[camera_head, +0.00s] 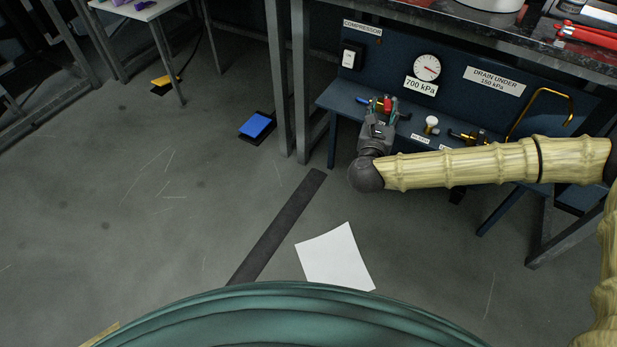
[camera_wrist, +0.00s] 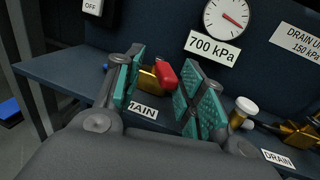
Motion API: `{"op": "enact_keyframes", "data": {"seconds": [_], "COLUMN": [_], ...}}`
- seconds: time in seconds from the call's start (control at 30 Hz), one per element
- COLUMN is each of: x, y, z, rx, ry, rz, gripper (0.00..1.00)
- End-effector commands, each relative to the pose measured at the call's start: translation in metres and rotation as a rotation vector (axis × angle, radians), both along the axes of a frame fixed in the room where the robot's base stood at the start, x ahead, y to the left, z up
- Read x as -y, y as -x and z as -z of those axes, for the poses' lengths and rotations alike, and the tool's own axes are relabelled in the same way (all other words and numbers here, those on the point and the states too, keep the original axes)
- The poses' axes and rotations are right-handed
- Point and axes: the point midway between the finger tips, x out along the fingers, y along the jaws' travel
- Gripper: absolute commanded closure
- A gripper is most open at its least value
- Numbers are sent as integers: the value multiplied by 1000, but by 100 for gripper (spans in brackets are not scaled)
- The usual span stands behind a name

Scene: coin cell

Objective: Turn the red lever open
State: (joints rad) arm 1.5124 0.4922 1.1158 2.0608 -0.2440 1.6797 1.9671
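The red lever (camera_wrist: 166,74) sits on a brass valve body (camera_wrist: 147,82) behind a label that reads as MAIN (camera_wrist: 142,111), partly hidden by a finger. It also shows as a small red piece in the head view (camera_head: 388,104). My gripper (camera_wrist: 163,88) is open, with its teal-padded fingers on either side of the lever in the wrist view. The lever's tip appears nearer the right finger; I cannot tell whether they touch. In the head view my gripper (camera_head: 379,124) is over the blue bench, in front of the lever.
The gauge (camera_head: 427,68) stands above a 700 kPa label. A white knob (camera_head: 431,122) and a brass drain valve (camera_head: 467,136) are to the right. A compressor switch (camera_head: 351,56) reads OFF. The bench's left end (camera_head: 337,100) is mostly clear.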

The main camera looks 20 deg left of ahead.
Motion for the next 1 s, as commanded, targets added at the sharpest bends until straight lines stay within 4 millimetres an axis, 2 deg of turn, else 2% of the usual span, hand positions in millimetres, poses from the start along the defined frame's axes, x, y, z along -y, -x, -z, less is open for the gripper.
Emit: {"op": "enact_keyframes", "data": {"seconds": [0.4, 0.77, 1.0], "x": [-18, -30, -35], "y": [-3, 49, 57], "z": [1, -2, 1], "rx": [1, -3, -7], "ry": [-1, -2, -5], "rz": [220, 211, 203], "gripper": [61, 61, 61]}}
